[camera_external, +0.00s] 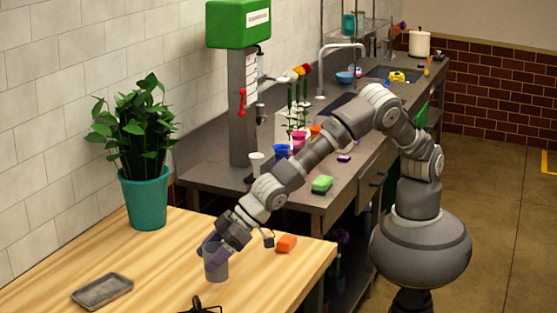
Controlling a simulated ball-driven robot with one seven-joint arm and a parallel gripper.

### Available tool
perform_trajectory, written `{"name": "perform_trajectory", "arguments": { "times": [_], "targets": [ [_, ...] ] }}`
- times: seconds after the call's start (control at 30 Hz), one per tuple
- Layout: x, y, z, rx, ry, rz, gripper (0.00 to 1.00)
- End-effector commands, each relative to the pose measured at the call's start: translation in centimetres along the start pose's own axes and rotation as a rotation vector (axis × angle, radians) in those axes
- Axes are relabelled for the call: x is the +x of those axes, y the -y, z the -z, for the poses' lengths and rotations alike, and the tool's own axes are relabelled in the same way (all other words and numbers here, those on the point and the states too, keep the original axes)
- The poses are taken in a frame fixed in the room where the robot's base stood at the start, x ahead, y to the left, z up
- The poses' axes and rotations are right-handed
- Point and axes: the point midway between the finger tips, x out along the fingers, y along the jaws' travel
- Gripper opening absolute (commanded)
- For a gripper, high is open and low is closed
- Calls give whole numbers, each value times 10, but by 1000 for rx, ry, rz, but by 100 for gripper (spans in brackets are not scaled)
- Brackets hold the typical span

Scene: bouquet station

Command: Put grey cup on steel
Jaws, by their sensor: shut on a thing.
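The grey cup (217,266) is upright at the wooden table, near its middle. My gripper (211,250) reaches down to it from the upper right and is shut on its upper part, which hides some of the rim. I cannot tell whether the cup's base touches the wood. The steel counter (222,180) runs along the wall behind the table, with its near end beyond the table's far edge.
A potted plant (146,200) stands at the back left.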

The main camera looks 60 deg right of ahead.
Motion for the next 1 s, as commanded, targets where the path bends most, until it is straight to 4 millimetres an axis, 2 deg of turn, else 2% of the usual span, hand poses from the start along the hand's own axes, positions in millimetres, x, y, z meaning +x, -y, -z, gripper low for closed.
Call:
{"name": "perform_trajectory", "arguments": {
  "times": [0.13,0.2,0.3,0.7,0.73,0.8,0.83,1.0],
  "targets": [
    [16,4,11,1,-3,1,28],
    [28,4,-4,0,1,0,28],
    [36,4,-14,0,1,0,28],
    [38,4,-16,0,-1,1,28],
    [38,4,-16,0,0,1,72],
    [37,4,-15,0,0,1,88],
    [37,4,-15,0,0,1,93],
    [37,4,-15,0,0,0,93]
  ]
}}
